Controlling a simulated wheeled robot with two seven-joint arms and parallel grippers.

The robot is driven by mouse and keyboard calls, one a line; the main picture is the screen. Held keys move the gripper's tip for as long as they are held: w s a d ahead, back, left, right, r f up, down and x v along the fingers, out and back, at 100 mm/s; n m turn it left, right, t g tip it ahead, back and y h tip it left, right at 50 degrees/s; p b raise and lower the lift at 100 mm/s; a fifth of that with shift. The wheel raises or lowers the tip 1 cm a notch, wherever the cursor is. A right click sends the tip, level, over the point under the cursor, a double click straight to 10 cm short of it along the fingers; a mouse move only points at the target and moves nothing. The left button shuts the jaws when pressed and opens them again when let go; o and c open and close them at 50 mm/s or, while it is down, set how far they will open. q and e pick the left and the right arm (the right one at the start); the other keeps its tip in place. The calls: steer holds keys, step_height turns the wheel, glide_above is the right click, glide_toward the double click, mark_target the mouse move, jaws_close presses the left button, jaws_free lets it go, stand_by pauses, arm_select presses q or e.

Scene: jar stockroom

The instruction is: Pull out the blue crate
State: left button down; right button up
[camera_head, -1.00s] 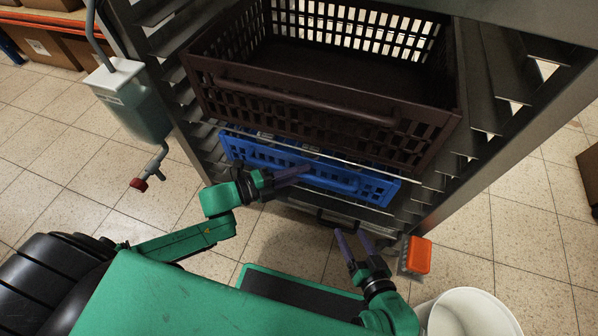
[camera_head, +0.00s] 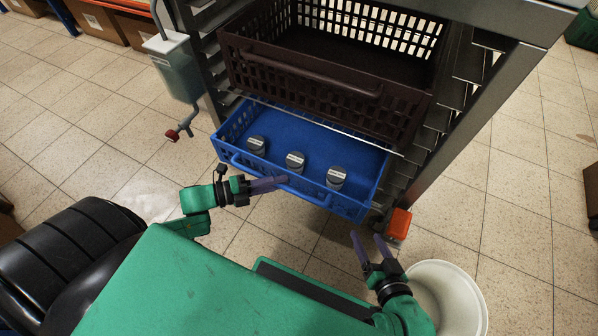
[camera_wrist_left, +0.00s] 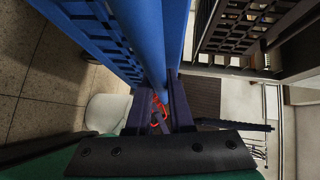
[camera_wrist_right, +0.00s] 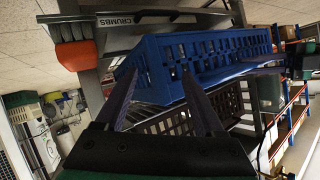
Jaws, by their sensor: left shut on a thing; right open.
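The blue crate (camera_head: 300,128) sticks out of the metal rack below the brown crate, with three lidded jars (camera_head: 295,162) standing inside along its front. My left gripper (camera_head: 284,181) is shut on the bar along the crate's front; the left wrist view shows the bar between its fingers (camera_wrist_left: 154,95). My right gripper (camera_head: 369,243) is open and empty, below and to the right of the crate's front right corner. In the right wrist view the crate (camera_wrist_right: 210,58) shows beyond the open fingers (camera_wrist_right: 160,88).
An empty brown crate (camera_head: 290,85) sits in the rack above the blue one. A white bin (camera_head: 455,290) stands at the lower right, close to my right gripper. The tiled floor at left is mostly clear.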

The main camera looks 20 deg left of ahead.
arm_select(q)
steer(key=s+p, duration=0.4)
steer(key=s, duration=0.5)
steer(key=shift+s+a, duration=0.2)
steer(key=shift+a, duration=0.2)
arm_select(e)
steer(key=s+d+r+g+h, duration=0.2)
steer(key=d+r+g+h, duration=0.1)
steer(key=d, duration=0.5)
steer(key=shift+d+r+n+g+h, duration=0.35)
steer(key=shift+r+g, duration=0.45)
steer(key=shift+g, duration=0.6)
steer(key=shift+a, duration=0.1)
arm_select(q)
steer(key=c, duration=0.8)
jaws_free()
steer(key=p+v, duration=0.1)
steer(key=v, duration=0.6)
steer(key=shift+s+a, duration=0.15)
steer(key=shift+a, duration=0.05)
arm_select(e)
steer(key=shift+s+d+r+g+h, duration=0.25)
steer(key=shift+s+d+r+g, duration=0.15)
steer(key=shift+d, duration=0.2)
steer(key=shift+s+d+r+g+h, duration=0.2)
steer(key=shift+s+d+r+g, duration=0.1)
steer(key=shift+d+r, duration=0.2)
